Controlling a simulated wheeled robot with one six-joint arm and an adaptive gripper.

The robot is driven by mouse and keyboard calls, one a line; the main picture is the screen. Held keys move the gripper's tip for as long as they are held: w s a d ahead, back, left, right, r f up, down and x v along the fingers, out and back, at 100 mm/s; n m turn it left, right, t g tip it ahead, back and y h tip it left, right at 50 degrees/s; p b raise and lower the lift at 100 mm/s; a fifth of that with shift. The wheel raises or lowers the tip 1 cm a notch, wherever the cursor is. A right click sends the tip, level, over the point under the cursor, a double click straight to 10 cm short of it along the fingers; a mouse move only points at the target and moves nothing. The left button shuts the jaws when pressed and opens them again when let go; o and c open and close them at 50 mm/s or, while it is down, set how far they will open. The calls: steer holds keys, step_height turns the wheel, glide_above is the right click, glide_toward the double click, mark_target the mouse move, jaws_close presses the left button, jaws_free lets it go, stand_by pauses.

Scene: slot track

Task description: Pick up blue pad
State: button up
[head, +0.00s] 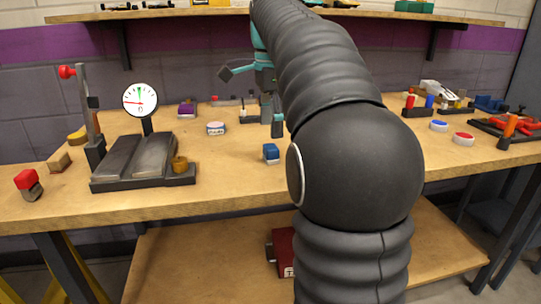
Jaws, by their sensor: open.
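A small blue block (271,153) with a darker lower part sits on the bench near its front edge, left of my arm. It looks like the blue pad, though a round white piece with a blue top (438,125) also lies on the right of the bench. My gripper (251,100) is open and empty, with teal and dark fingers, above and behind the blue block. One finger reaches left and the other hangs down close behind the block. My arm hides part of the bench to the right.
A dial gauge (140,99) and a grey pedal unit (140,160) stand at left. A white round piece (216,129) and a purple block (187,108) lie nearer the middle. A red-topped disc (463,139) lies at right. A wooden shelf (190,14) hangs above.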

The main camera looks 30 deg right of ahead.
mark_target(271, 147)
steer(key=f, duration=0.3)
steer(key=f+b, duration=0.1)
steer(key=f, duration=0.1)
steer(key=shift+w+d+f, duration=0.15)
steer(key=shift+w+f, duration=0.05)
steer(key=shift+w, duration=0.2)
steer(key=shift+f, duration=0.65)
steer(key=c, duration=1)
